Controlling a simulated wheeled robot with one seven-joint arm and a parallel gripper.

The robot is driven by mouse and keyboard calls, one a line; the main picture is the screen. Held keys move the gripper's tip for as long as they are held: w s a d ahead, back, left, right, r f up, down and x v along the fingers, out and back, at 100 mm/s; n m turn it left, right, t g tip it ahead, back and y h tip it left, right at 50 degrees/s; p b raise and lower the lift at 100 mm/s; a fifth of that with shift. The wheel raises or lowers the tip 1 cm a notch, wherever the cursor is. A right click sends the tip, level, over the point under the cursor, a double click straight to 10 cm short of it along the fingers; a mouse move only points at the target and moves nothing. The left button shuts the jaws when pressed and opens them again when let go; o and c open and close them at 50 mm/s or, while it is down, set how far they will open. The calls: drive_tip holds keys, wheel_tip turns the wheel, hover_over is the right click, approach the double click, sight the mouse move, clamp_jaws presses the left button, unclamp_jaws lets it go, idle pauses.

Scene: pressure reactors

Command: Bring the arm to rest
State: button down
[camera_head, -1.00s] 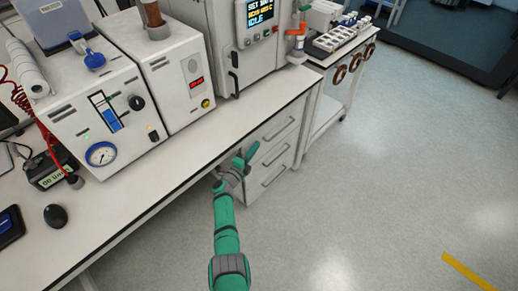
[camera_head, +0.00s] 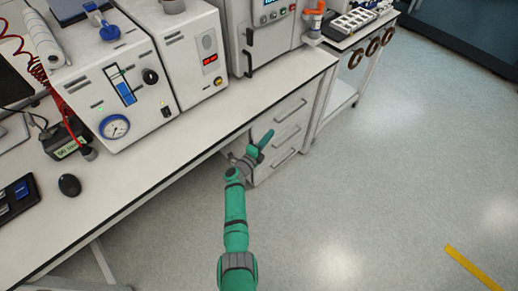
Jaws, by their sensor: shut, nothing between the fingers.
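My arm (camera_head: 236,215) is green with grey joint bands and reaches up from the bottom middle of the head view. My gripper (camera_head: 268,139) is at its far end, shut and empty, pointing up and to the right. It shows in front of the white drawer unit (camera_head: 287,130) under the bench. It appears apart from the bench edge, though the exact gap is hard to tell. The fingertips are small in this view.
A trolley (camera_head: 340,95) stands beyond.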

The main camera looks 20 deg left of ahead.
drive_tip(key=v, duration=0.8)
drive_tip(key=shift+s, duration=0.2)
drive_tip(key=shift+d, duration=0.2)
drive_tip(key=s+d+r+n+t+y, duration=0.1)
drive_tip(key=s+d+r+n+y, duration=0.1)
drive_tip(key=s+d+n, duration=0.55)
drive_tip(key=s+d+r+n+t+y, duration=0.15)
drive_tip(key=s+d+n, duration=0.25)
drive_tip(key=s+d, duration=0.7)
drive_tip(key=s+r+n+g, duration=0.1)
drive_tip(key=s+r+n, duration=0.2)
drive_tip(key=s, duration=0.6)
drive_tip(key=s+a+r+n+g+y, duration=0.1)
drive_tip(key=s+r+n+g, duration=0.1)
drive_tip(key=s+r, duration=0.4)
drive_tip(key=s+r+n+g+y, duration=0.1)
drive_tip(key=s+r+n, duration=0.4)
drive_tip(key=s, duration=0.9)
drive_tip(key=shift+a, duration=0.35)
